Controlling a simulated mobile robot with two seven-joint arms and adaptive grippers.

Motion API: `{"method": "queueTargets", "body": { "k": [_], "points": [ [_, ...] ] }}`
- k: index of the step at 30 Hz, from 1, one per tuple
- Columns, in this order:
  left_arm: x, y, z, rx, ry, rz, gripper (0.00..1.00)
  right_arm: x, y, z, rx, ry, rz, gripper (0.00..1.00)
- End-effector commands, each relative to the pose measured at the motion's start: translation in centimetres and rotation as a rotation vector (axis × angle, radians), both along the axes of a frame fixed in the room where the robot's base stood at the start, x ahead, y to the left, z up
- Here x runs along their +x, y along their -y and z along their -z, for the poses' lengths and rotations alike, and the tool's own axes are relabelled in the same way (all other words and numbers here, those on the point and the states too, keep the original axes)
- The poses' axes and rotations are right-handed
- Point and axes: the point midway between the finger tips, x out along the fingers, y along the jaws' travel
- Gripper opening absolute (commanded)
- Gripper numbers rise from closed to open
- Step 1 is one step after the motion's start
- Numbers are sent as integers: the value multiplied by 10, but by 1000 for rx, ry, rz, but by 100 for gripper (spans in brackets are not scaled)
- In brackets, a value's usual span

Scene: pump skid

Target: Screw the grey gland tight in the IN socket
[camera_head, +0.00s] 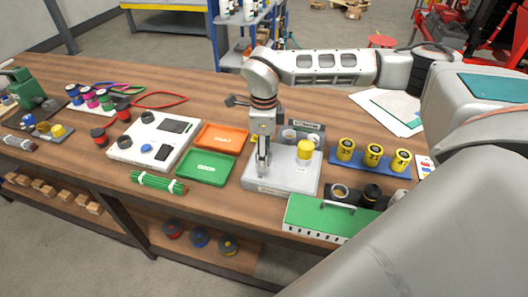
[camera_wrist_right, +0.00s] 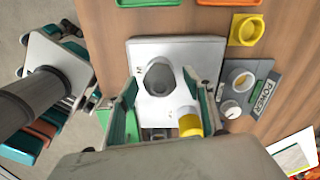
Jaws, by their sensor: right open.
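A pale grey box (camera_head: 272,178) stands on the wooden bench in the head view; its top also shows in the right wrist view (camera_wrist_right: 138,55). A round grey piece (camera_wrist_right: 160,76), apparently the grey gland, stands on this top. I cannot tell how deep it sits, and I cannot read an IN label. A yellow-capped fitting (camera_wrist_right: 189,124) stands beside it, also in the head view (camera_head: 305,150). My right gripper (camera_head: 263,168) points down over the box, its open fingers (camera_wrist_right: 160,92) on either side of the grey piece. Contact is unclear. My left gripper is out of view.
Orange (camera_head: 222,137) and green (camera_head: 206,167) trays lie left of the box. A grey unit with a knob (camera_wrist_right: 238,90) is beside it. A blue rack of yellow cylinders (camera_head: 372,163) is at right, and a green-topped case (camera_head: 322,215) is in front.

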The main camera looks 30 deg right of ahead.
Motion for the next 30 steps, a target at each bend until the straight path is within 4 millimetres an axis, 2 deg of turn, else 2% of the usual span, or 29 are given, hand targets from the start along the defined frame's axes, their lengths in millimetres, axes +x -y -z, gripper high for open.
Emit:
{"method": "queueTargets", "body": {
  "k": [5, 16, 23, 30],
  "points": [
    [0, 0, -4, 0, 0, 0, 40, 0, 0, -2, -1, -1, -26, 52],
    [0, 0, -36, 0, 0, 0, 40, 0, 0, -3, 0, -1, -357, 52],
    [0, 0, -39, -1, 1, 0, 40, 0, 0, 0, -1, -1, -471, 52],
    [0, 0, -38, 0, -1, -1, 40, 0, 0, 0, 0, 0, -746, 52]
  ]
}}
